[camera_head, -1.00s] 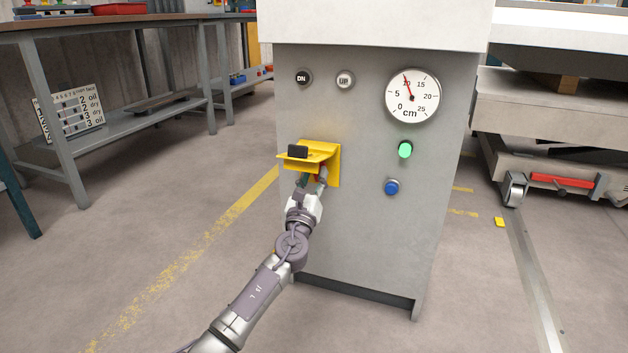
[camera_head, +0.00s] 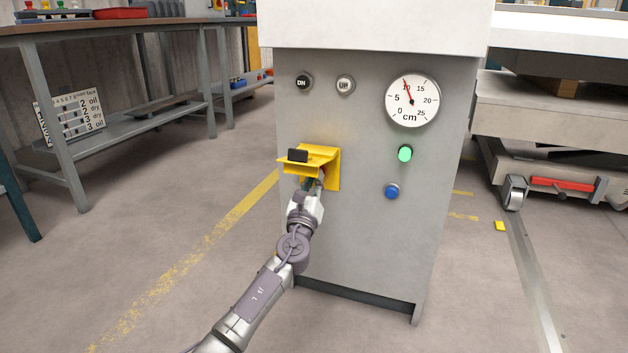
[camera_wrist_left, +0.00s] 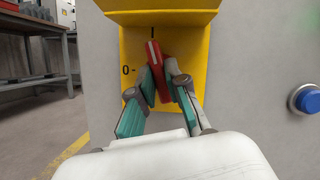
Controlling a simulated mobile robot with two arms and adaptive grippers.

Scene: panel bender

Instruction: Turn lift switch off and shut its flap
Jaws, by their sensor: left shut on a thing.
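The lift switch has a red handle (camera_wrist_left: 158,70) on a yellow plate (camera_wrist_left: 205,75). The handle stands nearly upright, its top close to the upper mark and leaning slightly left; a "0" mark is on the left. The yellow flap (camera_head: 322,153) is raised and juts out above the switch, with a black grip (camera_head: 298,155) on its front. My left gripper (camera_wrist_left: 161,78) is beneath the flap, its teal-padded fingers shut on the red handle. In the head view, the flap and my left gripper (camera_head: 314,183) mostly hide the handle. My right gripper is not in view.
The grey cabinet front carries DN (camera_head: 303,83) and UP (camera_head: 345,84) buttons, a round cm gauge (camera_head: 413,100), a lit green lamp (camera_head: 405,153) and a blue button (camera_head: 392,192). A workbench (camera_head: 130,22) stands at left. The floor before the cabinet is clear.

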